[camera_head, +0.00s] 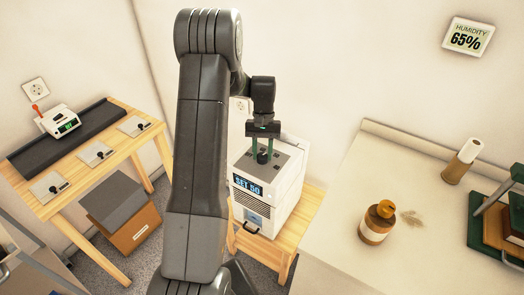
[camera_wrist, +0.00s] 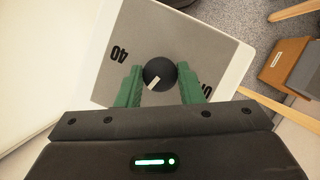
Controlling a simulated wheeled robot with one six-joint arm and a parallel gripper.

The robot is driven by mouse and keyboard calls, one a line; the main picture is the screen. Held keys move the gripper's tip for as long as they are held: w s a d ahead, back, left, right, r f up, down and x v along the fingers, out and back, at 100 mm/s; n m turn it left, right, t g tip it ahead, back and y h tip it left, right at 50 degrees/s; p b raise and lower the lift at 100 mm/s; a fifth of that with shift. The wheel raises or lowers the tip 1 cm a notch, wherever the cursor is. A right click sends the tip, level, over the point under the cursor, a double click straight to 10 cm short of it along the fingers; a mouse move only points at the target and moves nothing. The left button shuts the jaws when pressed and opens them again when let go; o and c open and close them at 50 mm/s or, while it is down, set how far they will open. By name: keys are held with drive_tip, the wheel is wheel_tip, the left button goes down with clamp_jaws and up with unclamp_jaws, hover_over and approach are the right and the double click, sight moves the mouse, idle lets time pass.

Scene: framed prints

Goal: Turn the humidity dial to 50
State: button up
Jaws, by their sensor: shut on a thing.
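The humidity dial is a round black knob (camera_wrist: 159,73) with a pale pointer mark, on the grey top panel of a white box-shaped device (camera_head: 273,200). In the wrist view the panel (camera_wrist: 196,37) shows a printed 40 at left and a partly hidden number at right. The pointer is aimed toward the lower left of that view. The device's front display (camera_head: 247,185) reads SET 50. My gripper (camera_wrist: 158,88) has green fingers on both sides of the knob and is shut on it. A wall display (camera_head: 467,37) reads HUMIDITY 65%.
The device stands on a small wooden table (camera_head: 306,213). At right a pale counter (camera_head: 335,235) holds an amber jar (camera_head: 377,222) and a paper roll (camera_head: 463,160). At left is a wooden bench (camera_head: 121,163) with several switch plates, with boxes (camera_head: 127,225) below.

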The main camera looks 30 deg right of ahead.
drive_tip(key=shift+d+m+t+y, duration=0.1)
drive_tip(key=shift+m+t+y, duration=0.25)
drive_tip(key=shift+m, duration=0.75)
drive_tip(key=o, duration=1)
drive_tip(key=shift+c, duration=0.2)
drive_tip(key=v, duration=1.3)
drive_tip(key=shift+r+b, duration=0.3)
drive_tip(key=shift+r, duration=0.1)
drive_tip(key=shift+d, duration=0.15)
